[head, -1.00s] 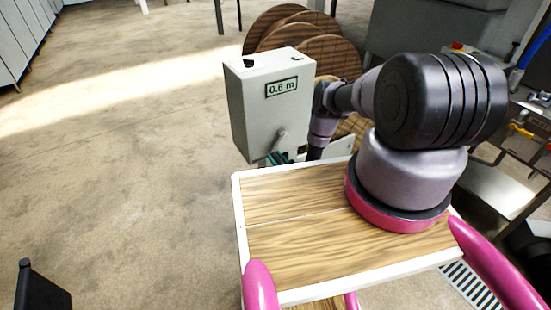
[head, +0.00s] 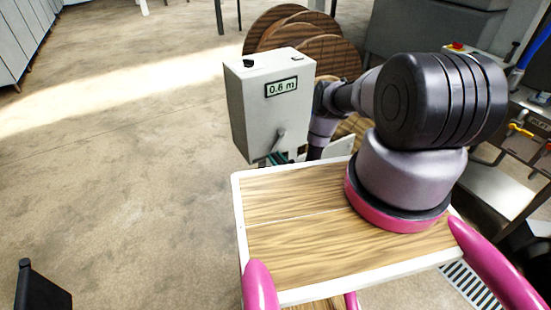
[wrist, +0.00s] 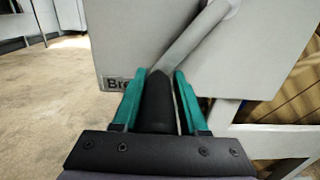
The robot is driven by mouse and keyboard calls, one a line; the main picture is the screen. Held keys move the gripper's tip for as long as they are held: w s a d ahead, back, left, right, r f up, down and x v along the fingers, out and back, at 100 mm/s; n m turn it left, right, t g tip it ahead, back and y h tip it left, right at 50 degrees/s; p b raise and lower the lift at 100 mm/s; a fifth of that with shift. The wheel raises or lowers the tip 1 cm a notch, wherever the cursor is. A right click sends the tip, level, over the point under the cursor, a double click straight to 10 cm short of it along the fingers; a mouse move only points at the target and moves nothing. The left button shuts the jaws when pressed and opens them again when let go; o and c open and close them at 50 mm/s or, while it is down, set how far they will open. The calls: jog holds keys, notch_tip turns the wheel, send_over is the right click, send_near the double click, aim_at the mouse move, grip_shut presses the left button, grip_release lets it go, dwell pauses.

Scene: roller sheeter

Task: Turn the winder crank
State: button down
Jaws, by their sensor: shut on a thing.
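The winder is a grey box (head: 268,112) with a small display reading 0.6 m. Its crank arm (head: 281,138) is on the front face, angled down and to the left in the wrist view (wrist: 190,42). The black crank handle (wrist: 158,100) lies between the two green fingers of my gripper (wrist: 160,98), which is shut on it. In the head view my gripper (head: 277,158) shows as a bit of green at the box's lower edge. Part of the handle is hidden behind the gripper's dark body.
Large round wooden reels (head: 325,52) stand behind the winder. My arm covers much of the right side. A machine with a red button (head: 457,45) and a yellow lever (head: 520,130) stands at the right. Open floor (head: 120,170) lies to the left.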

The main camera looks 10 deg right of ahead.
jog(key=shift+s+a, duration=0.15)
jog(key=shift+a, duration=0.1)
jog(key=d+n, duration=0.1)
jog(key=w+d+f+n, duration=0.1)
jog(key=n, duration=0.1)
jog(key=shift+d+f, duration=0.15)
jog(key=shift+d, duration=0.1)
jog(key=shift+w, duration=0.1)
jog(key=c, duration=0.5)
grip_release()
